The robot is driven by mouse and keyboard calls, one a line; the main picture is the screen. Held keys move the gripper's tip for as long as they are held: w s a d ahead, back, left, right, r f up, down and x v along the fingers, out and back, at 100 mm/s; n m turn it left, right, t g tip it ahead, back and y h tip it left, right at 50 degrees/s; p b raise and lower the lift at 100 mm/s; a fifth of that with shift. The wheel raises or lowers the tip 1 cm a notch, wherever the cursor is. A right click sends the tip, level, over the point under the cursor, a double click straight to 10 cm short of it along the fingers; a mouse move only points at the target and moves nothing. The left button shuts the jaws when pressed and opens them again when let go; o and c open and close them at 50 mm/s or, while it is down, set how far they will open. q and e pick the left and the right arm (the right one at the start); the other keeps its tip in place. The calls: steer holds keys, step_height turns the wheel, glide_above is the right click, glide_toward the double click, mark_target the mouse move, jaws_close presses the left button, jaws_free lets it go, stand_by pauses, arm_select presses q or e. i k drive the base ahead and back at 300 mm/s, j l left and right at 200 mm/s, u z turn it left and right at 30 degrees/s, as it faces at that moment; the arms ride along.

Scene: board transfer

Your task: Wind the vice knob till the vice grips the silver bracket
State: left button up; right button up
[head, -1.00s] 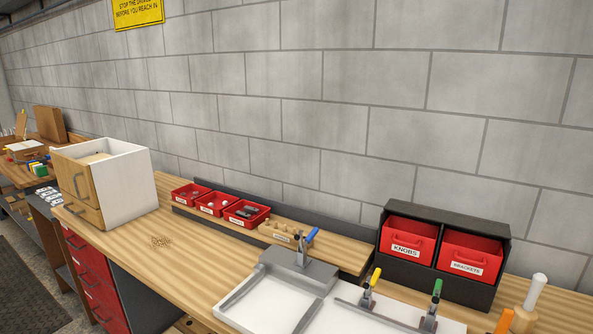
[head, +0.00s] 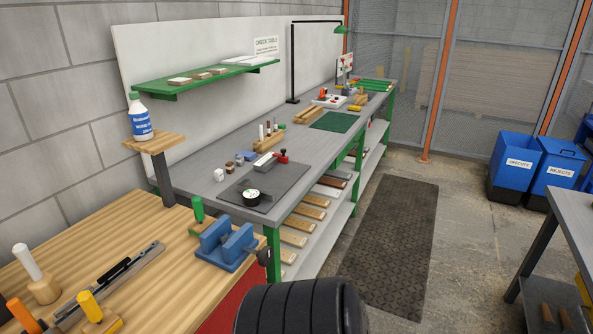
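The blue vice (head: 222,248) sits at the right front corner of the wooden bench. Its two upright jaws stand apart, and I make out no silver bracket between them. The dark vice knob (head: 263,256) is on its right side, past the bench edge. I cannot pick out the silver bracket anywhere in this view. A dark ribbed rounded part at the bottom centre looks like my own arm. Neither of my grippers shows.
Green-, white-, orange- and yellow-handled tools stand on the wooden bench (head: 150,225) left of the vice. Beyond it runs a grey check table (head: 210,185) with gauges and blocks. A black floor mat (head: 390,240) and blue bins (head: 515,165) lie to the right.

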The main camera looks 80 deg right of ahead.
mark_target(264, 256)
steer(key=z, duration=2.25)
steer(key=i+z, duration=0.15)
steer(key=i+u, duration=0.25)
steer(key=i, duration=0.2)
